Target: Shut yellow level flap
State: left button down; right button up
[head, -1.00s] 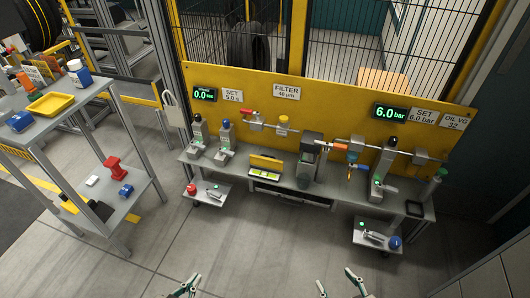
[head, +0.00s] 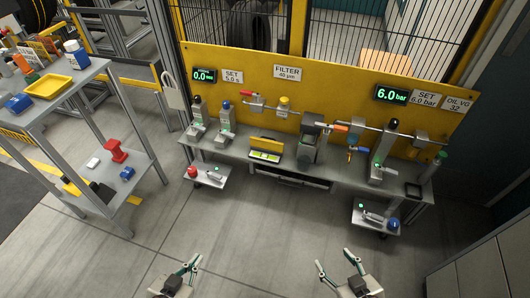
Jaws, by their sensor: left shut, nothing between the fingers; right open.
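The yellow flap (head: 266,143) stands raised at the back of a small unit in the middle of the grey bench. A pale yellow-green level strip (head: 264,156) lies exposed in front of it. My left gripper (head: 192,263) is at the bottom of the head view, left of centre, shut and empty. My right gripper (head: 333,258) is at the bottom, right of centre, with its fingers spread and nothing between them. Both grippers are over the floor, well short of the bench and apart from the flap.
A yellow panel (head: 330,92) with displays and pipework stands behind the grey bench (head: 238,155). Low side trays (head: 207,182) and (head: 376,222) jut forward at both ends. A shelf cart (head: 88,85) stands at left, a grey cabinet (head: 490,262) at lower right. Floor before the bench is clear.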

aim_at(260, 142)
jog(key=i+j, duration=0.5)
jog(key=i, duration=0.15)
jog(key=i+j, duration=0.55)
jog(key=i, duration=0.15)
